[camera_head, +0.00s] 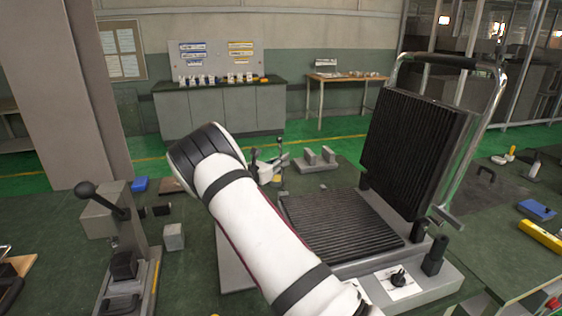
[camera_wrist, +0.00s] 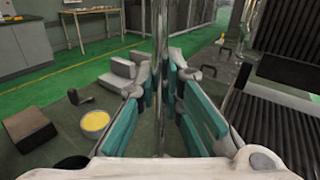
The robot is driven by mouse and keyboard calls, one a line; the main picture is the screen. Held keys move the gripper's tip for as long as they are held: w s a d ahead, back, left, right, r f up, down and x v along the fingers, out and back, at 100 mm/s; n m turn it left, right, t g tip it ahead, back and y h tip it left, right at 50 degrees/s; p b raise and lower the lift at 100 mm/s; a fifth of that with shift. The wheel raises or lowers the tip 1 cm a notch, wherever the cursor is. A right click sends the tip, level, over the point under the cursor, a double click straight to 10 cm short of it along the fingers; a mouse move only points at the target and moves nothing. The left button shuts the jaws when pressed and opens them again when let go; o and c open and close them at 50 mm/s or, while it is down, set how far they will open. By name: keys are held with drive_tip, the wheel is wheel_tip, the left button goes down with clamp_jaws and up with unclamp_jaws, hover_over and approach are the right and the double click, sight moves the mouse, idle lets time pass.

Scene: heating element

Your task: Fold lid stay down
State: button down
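The grill stands with its ribbed black lid (camera_head: 413,145) raised above the ribbed lower plate (camera_head: 335,222). The lid also shows at the right of the wrist view (camera_wrist: 290,38), above the lower plate (camera_wrist: 280,128). An upright shiny metal rod (camera_wrist: 161,45), which looks like the lid stay, runs down the middle of the wrist view. My gripper (camera_wrist: 161,76) has its teal-padded fingers on both sides of this rod, with visible space between the pads. In the head view my gripper (camera_head: 269,164) is beyond the lower plate's left corner. Whether a pad touches the rod is unclear.
A chrome handle frame (camera_head: 487,120) curves around the lid. A grey block fixture (camera_head: 318,160) stands behind the grill. A yellow-topped round tub (camera_wrist: 95,122) and a brown box (camera_wrist: 28,129) lie left of my gripper. A lever press (camera_head: 115,235) stands at the left.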

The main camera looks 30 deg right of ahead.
idle(0.3)
drive_tip(key=s+d+f+m+y, duration=0.3)
drive_tip(key=d+m+y, duration=0.1)
drive_tip(key=d+y, duration=0.4)
drive_tip(key=shift+s+d+f+m+t+y, duration=0.15)
drive_tip(key=shift+d+f+m+y, duration=0.3)
drive_tip(key=shift+d+f+y, duration=0.7)
drive_tip(key=shift+s+d+f+m+t+y, duration=0.15)
drive_tip(key=shift+d+f+m+y, duration=0.4)
drive_tip(key=shift+f+y, duration=1.15)
drive_tip(key=shift+s+d+f+m+t+y, duration=0.15)
drive_tip(key=shift+d+f+m+y, duration=0.25)
drive_tip(key=shift+d+f+y, duration=1)
drive_tip(key=shift+a+f+h, duration=0.45)
drive_tip(key=c, duration=1.7)
unclamp_jaws()
drive_tip(key=v, duration=1.2)
